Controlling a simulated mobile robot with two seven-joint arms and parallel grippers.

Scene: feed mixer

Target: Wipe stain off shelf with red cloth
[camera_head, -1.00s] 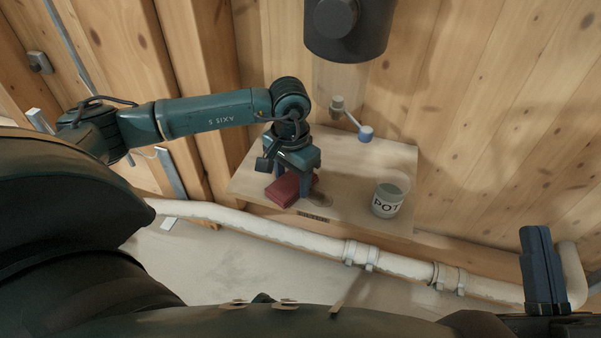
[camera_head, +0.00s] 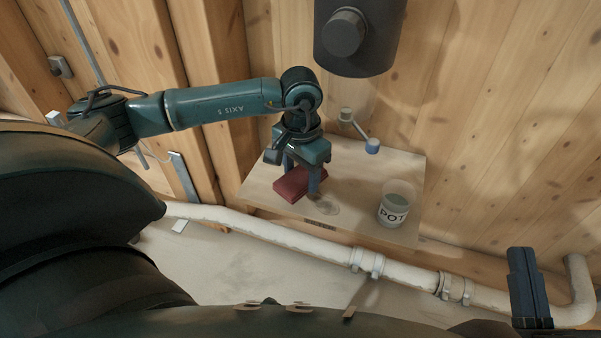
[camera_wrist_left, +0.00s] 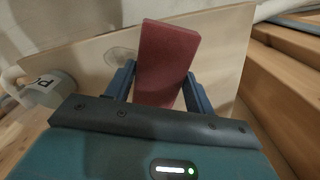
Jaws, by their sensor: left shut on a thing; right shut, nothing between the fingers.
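The red cloth (camera_head: 300,184) is a folded block between the fingers of my left gripper (camera_head: 301,182), which is shut on it. It also shows in the left wrist view (camera_wrist_left: 167,60). The light wooden shelf (camera_head: 355,178) is below the gripper. The stain (camera_head: 326,204) is a greyish round smear near the shelf's front edge, just right of the cloth; it also shows in the left wrist view (camera_wrist_left: 121,56). Whether the cloth touches the shelf is hard to tell. My right gripper (camera_head: 530,285) is shut and empty at the lower right, away from the shelf.
A pot (camera_head: 394,204) marked "POT" stands at the shelf's right end. A crank with a blue knob (camera_head: 372,146) is at the back. A dark cylinder (camera_head: 356,35) hangs above. A white pipe (camera_head: 290,240) runs below the front edge.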

